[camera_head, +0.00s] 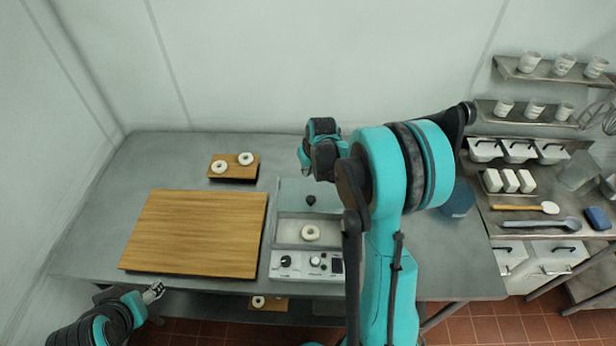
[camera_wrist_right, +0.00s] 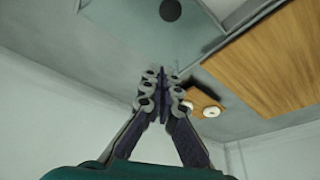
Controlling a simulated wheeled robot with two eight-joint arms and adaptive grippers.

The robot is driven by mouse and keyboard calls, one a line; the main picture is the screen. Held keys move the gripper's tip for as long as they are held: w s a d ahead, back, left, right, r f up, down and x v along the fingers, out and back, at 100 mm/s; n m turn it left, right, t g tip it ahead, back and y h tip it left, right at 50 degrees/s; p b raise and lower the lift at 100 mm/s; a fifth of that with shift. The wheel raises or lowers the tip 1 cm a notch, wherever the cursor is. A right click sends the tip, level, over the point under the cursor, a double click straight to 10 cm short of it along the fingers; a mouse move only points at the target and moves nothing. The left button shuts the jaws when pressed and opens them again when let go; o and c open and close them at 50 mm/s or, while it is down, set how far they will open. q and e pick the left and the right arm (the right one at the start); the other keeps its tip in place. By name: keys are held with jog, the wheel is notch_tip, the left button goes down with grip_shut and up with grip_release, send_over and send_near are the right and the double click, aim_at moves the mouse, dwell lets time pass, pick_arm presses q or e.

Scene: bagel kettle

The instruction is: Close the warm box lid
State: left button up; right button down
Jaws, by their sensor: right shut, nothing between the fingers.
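The warm box (camera_head: 275,258) stands on the table with a control panel on its front. Its opening shows a white bagel (camera_head: 310,232) inside. The pale lid (camera_head: 292,193) with a dark round knob (camera_head: 311,200) sits back behind the opening, leaving the front part uncovered. The knob also shows at the top of the right wrist view (camera_wrist_right: 170,10). My right gripper (camera_wrist_right: 165,88) is shut and empty, behind the lid; in the head view my own arm hides much of it. My left gripper (camera_head: 154,292) is at the table's front left edge; its finger gap is unclear.
A large wooden board (camera_head: 195,235) lies left of the box. A small board (camera_head: 233,178) with two bagels is behind it. A blue container (camera_head: 458,200) stands right of my arm. Shelves and a side counter with utensils (camera_head: 530,208) are at the right.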

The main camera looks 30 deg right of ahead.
send_over(304, 192)
notch_tip(304, 192, down, 8)
jog(key=shift+w+f+b, duration=0.1)
jog(key=shift+f+b, duration=0.05)
jog(key=shift+b, duration=0.2)
jog(key=s, duration=0.3)
jog(key=shift+a+f, duration=0.1)
jog(key=shift+f, duration=0.2)
jog(key=shift+s+a, duration=0.1)
jog(key=shift+s, duration=0.4)
jog(key=shift+f, duration=0.1)
